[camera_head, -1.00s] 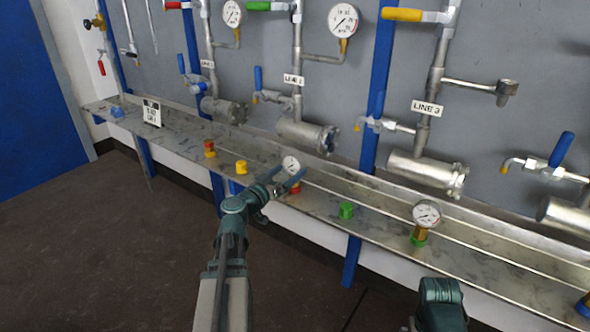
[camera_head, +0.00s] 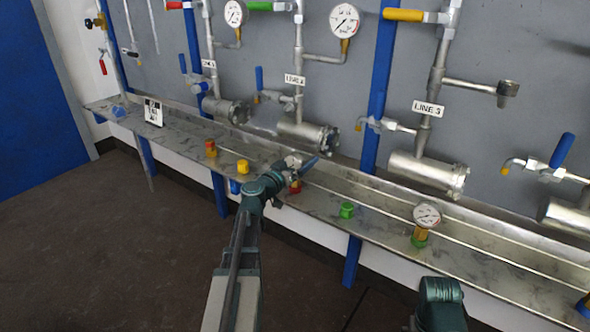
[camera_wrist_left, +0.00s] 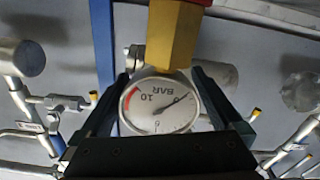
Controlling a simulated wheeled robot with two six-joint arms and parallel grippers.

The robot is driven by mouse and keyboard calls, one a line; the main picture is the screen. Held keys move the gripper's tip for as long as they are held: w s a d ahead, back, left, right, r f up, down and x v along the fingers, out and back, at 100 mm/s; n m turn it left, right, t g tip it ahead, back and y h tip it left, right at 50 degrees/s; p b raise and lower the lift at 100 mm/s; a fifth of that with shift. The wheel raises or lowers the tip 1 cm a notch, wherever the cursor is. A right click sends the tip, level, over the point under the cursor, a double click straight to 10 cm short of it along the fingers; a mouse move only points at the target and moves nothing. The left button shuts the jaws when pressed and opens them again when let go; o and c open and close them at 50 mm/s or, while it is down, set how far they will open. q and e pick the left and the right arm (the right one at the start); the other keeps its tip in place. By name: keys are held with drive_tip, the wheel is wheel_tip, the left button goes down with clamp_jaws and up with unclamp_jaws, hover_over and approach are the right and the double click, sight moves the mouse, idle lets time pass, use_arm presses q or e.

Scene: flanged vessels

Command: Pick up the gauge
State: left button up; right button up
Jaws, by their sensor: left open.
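A round white-faced gauge (camera_head: 292,160) stands on a red fitting (camera_head: 295,187) on the metal shelf, partly hidden by my left gripper (camera_head: 303,167). In the left wrist view the gauge (camera_wrist_left: 160,104) appears upside down, its brass stem (camera_wrist_left: 175,38) running up to a red part. The two open fingers of my left gripper (camera_wrist_left: 163,108) lie on either side of the dial, with small gaps visible. A second gauge (camera_head: 427,215) with a brass stem stands on a green fitting farther right. My right gripper is not in view; only part of that arm shows at the bottom.
The shelf (camera_head: 385,218) also bears a green cap (camera_head: 347,210), a yellow cap (camera_head: 243,166), a red-and-yellow fitting (camera_head: 211,148) and a small sign (camera_head: 153,112). Pipes and flanged vessels (camera_head: 425,172) on the wall stand close behind. The floor in front is clear.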

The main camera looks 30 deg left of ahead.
use_arm(q)
drive_tip(key=shift+c, duration=0.3)
drive_tip(key=c, duration=1.3)
drive_tip(key=shift+c, duration=0.2)
drive_tip(key=shift+r, duration=0.1)
